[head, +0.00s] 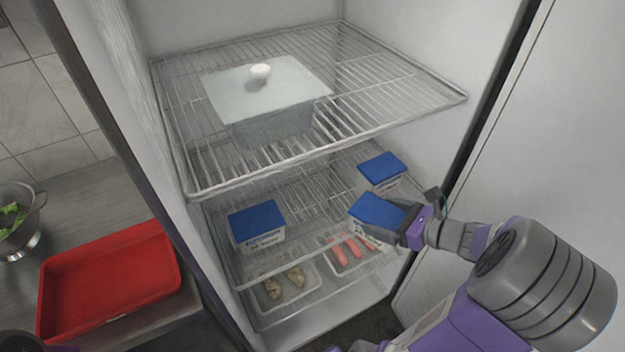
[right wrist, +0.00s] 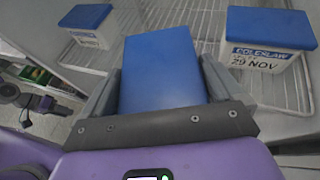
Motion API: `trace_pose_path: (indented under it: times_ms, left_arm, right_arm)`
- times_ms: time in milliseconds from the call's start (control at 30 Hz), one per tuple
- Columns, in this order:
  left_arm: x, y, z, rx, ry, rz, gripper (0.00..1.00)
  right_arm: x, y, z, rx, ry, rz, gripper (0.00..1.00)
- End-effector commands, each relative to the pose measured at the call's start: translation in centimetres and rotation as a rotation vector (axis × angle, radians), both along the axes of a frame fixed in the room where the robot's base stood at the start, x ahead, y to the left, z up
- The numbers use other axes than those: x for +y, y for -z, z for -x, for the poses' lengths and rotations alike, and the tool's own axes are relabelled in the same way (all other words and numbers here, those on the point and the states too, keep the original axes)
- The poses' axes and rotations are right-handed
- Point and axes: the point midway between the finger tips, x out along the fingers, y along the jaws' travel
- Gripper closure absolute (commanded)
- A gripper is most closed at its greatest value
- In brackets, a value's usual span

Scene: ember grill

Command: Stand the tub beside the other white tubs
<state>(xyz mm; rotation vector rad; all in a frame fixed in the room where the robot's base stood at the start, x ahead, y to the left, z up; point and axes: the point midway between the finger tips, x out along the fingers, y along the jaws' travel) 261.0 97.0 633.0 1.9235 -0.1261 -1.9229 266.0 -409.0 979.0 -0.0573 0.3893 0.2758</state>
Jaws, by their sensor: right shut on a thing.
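My right gripper (head: 408,224) is shut on a white tub with a blue lid (head: 374,211), over the front right of the lower fridge shelf. In the right wrist view the held tub (right wrist: 163,75) sits between the fingers (right wrist: 158,90). I cannot tell whether its base touches the shelf. Another blue-lidded white tub (head: 381,170) stands behind it; its label reads COLESLAW, 29 NOV in the right wrist view (right wrist: 265,45). A third such tub (head: 257,230) stands at the left of that shelf. What seems my left gripper (right wrist: 52,105) is small in the wrist view, its jaws unclear.
Trays of pink sausages (head: 350,253) and brownish food (head: 284,285) lie lower down, below the tubs. The wire shelf above (head: 400,100) bears a lidded container (head: 275,90). A red tray (head: 110,280) and a colander (head: 20,220) are outside, left. Bare shelf lies between the tubs.

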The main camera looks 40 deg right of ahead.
Motion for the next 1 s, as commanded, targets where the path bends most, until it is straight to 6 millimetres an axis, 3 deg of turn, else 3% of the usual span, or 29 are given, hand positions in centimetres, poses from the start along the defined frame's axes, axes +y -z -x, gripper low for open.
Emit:
trace_pose_path:
  times_ms: [300,500,867,1000]
  left_arm:
    - [0.0,1.5,0.0,0.000,0.000,0.000,0.57]
    - [0.0,2.2,0.0,0.000,0.000,0.000,0.57]
    - [0.0,2.6,0.0,0.000,0.000,0.000,0.57]
    - [0.0,4.1,0.0,0.000,0.000,0.000,0.57]
  right_arm:
    - [2.5,0.1,-8.1,-0.004,-0.009,0.000,0.59]
    - [3.7,0.0,-12.3,-0.004,-0.006,-0.002,0.59]
    - [4.5,-0.1,-15.2,-0.004,-0.004,-0.002,0.59]
    - [4.5,2.3,-15.4,-0.001,-0.001,-0.004,0.59]
